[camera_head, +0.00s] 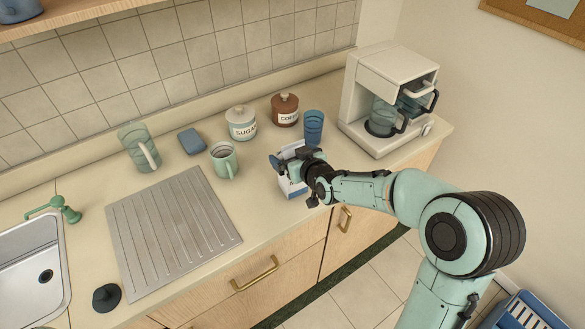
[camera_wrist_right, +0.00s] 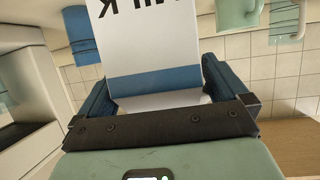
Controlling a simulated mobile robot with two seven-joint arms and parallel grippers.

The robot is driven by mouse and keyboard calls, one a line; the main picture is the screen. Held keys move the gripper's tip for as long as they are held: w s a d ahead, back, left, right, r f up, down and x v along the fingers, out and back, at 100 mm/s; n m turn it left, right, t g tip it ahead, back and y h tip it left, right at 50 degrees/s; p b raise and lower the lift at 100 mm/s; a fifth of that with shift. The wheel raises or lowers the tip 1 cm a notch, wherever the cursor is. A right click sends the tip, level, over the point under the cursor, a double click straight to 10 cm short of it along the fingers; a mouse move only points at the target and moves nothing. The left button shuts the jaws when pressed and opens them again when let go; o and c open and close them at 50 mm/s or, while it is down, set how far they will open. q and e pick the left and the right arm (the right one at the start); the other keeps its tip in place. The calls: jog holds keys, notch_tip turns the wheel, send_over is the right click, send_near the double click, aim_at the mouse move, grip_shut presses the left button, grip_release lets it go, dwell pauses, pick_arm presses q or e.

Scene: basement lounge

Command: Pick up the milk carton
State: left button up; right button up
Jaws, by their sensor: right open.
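The milk carton (camera_head: 291,187), white with a blue band, stands on the counter near its front edge. My right gripper (camera_head: 297,168) is at the carton and hides much of its upper part in the head view. In the right wrist view, the carton (camera_wrist_right: 152,45) lies between the two blue-padded fingers of the open right gripper (camera_wrist_right: 153,80), with its dark lettering upside down. A finger is on either side of it; I cannot tell whether either one touches. My left gripper is not in view.
A blue cup (camera_head: 313,127) stands just behind the carton, and a coffee machine (camera_head: 385,105) is to the right. A green mug (camera_head: 224,161), sugar jar (camera_head: 241,123) and brown coffee jar (camera_head: 285,110) stand to the left and behind. A ribbed drainboard (camera_head: 172,235) lies farther left.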

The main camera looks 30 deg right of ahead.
jog(key=shift+s, duration=0.15)
jog(key=c, duration=1.5)
